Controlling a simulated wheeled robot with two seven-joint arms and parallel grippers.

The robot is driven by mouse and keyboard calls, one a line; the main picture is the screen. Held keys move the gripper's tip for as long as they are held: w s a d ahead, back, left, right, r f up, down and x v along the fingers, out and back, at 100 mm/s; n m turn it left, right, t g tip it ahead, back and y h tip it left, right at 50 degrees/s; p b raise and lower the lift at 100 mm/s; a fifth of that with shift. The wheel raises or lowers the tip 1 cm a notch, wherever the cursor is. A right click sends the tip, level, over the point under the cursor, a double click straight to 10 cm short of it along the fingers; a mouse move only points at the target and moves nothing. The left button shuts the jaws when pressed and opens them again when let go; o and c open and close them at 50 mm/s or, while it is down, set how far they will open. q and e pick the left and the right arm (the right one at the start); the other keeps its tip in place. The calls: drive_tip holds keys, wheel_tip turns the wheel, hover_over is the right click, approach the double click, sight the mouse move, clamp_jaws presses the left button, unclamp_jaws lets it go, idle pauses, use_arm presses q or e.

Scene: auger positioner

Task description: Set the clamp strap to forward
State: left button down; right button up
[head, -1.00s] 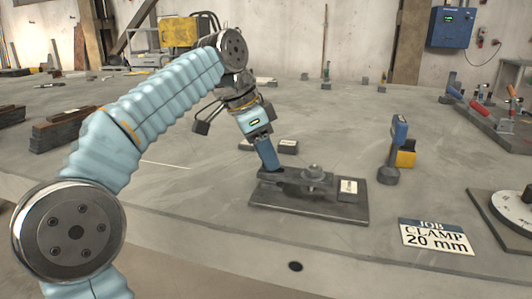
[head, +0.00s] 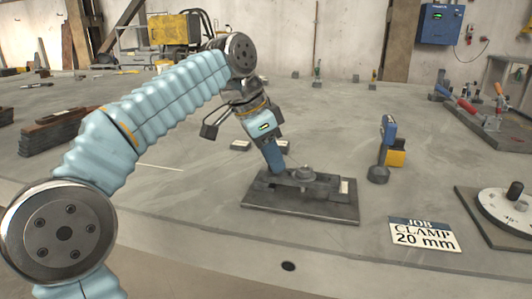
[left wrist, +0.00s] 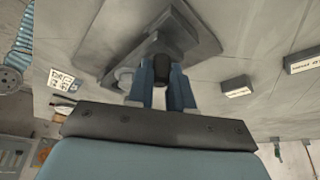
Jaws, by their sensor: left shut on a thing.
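The clamp strap (head: 318,184) is a dark bar lying across a dark base plate (head: 300,210), with a round bolt or nut (head: 305,172) at its middle. My left gripper (head: 277,166) comes down from above at the strap's left part. In the left wrist view its blue fingers (left wrist: 162,88) are shut on a dark round knob (left wrist: 162,66) by the strap (left wrist: 172,35). In the head view the fingers hide this contact. My right gripper is not in view.
A blue-handled tool (head: 388,130) stands by a yellow block (head: 397,158). A round dial (head: 508,208) is at the right edge. Dark bars (head: 62,134) are stacked left.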

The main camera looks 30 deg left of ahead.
use_arm(q)
drive_tip(key=c, duration=1)
unclamp_jaws()
drive_tip(key=shift+d, duration=0.3)
drive_tip(key=shift+a, duration=0.1)
drive_tip(key=p+v, duration=0.5)
drive_tip(key=v, duration=0.8)
drive_tip(key=shift+s+a+r, duration=0.1)
drive_tip(key=shift+s+r, duration=0.05)
drive_tip(key=shift+r, duration=0.15)
